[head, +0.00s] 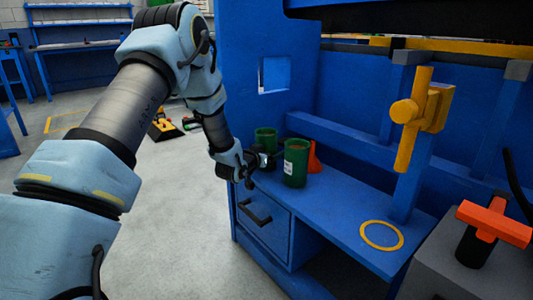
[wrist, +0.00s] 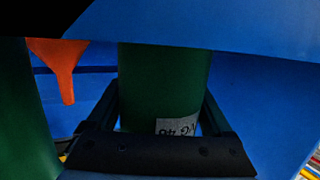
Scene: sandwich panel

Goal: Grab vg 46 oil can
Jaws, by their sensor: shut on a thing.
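The VG 46 oil can (wrist: 165,85) is dark green and fills the middle of the wrist view, between my fingers. Its pale label, low on it in the picture, shows upside down with part of "VG 46". In the head view it appears to be the rear green can (head: 265,136), its lower part hidden by my gripper (head: 262,159). My gripper is shut on this can, low over the blue bench. I cannot tell whether the can's base touches the bench.
A second green can (head: 296,163) with a white label stands close by; it also shows at the wrist view's left edge (wrist: 25,110). An orange funnel (head: 313,157) stands behind it. A yellow ring (head: 381,235) lies on the bench (head: 335,205), with clear surface between.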

